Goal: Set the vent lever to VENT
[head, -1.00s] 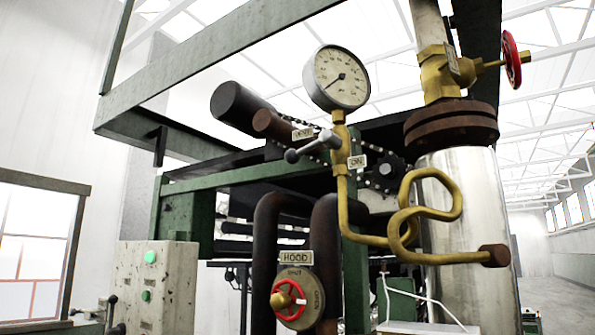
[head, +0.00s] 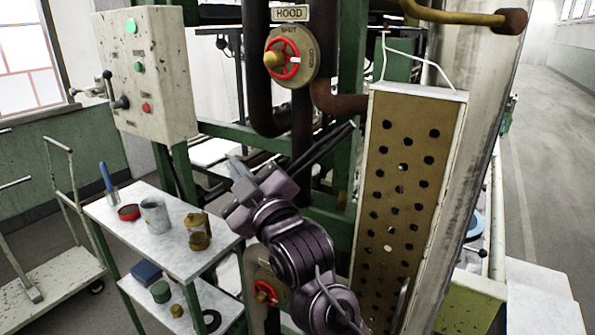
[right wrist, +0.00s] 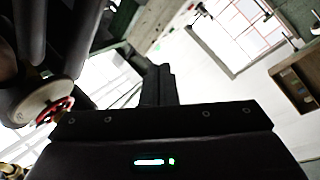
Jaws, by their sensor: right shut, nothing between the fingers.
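No lever with a readable VENT mark shows in the current views. The control box (head: 150,75) at the upper left of the head view carries a dark lever (head: 121,103), with lettering too small to read. My right gripper (head: 237,172) is in the middle of the head view, shut and empty, below the HOOD valve and apart from the box. Its closed dark fingers show in the right wrist view (right wrist: 158,85). My left gripper is not in view.
The HOOD valve (head: 288,58) has a red handwheel. A perforated panel (head: 405,165) stands right of my right arm. A shelf stand (head: 175,240) with a brass canister (head: 198,231) and a metal cup (head: 155,215) is left. A trolley (head: 50,285) stands far left.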

